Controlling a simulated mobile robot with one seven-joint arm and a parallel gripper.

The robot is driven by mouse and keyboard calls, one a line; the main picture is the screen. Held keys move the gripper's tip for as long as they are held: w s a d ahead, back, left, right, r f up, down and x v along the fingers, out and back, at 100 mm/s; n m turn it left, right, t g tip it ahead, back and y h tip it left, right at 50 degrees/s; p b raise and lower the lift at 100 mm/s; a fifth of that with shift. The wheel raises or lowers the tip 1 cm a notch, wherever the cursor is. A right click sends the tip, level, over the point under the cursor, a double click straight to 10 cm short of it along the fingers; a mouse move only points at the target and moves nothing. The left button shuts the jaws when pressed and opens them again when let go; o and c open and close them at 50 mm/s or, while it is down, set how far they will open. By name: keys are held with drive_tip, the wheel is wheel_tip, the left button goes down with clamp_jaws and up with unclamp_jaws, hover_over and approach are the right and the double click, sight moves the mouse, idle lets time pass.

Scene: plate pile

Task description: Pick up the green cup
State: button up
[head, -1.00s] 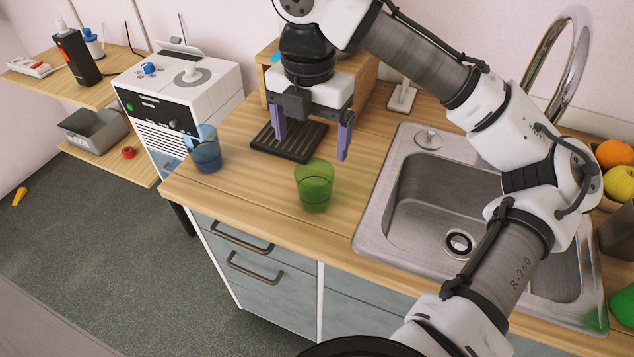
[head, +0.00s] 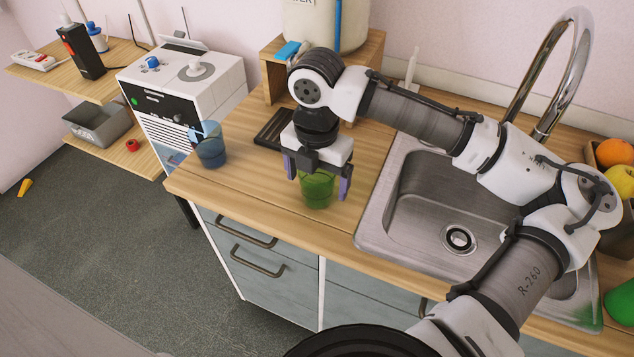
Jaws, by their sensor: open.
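The green cup (head: 317,191) is a see-through tumbler standing upright on the wooden counter, left of the sink. My gripper (head: 318,184) points down over it. Its purple fingers are apart, one on each side of the cup as seen from the head camera. The gripper body hides the cup's top. I cannot tell whether a finger touches the cup.
A blue see-through cup (head: 209,146) stands near the counter's left edge. A dark slatted rack (head: 270,130) lies behind my gripper, partly hidden. The metal sink (head: 372,219) is to the right, with a tall faucet (head: 566,80). A wooden stand (head: 368,52) is at the back.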

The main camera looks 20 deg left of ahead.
drive_tip(key=c, duration=1)
drive_tip(key=shift+r, duration=0.1)
wheel_tip(320, 180, up, 19)
drive_tip(key=shift+f+b, duration=0.1)
drive_tip(key=shift+b, duration=0.8)
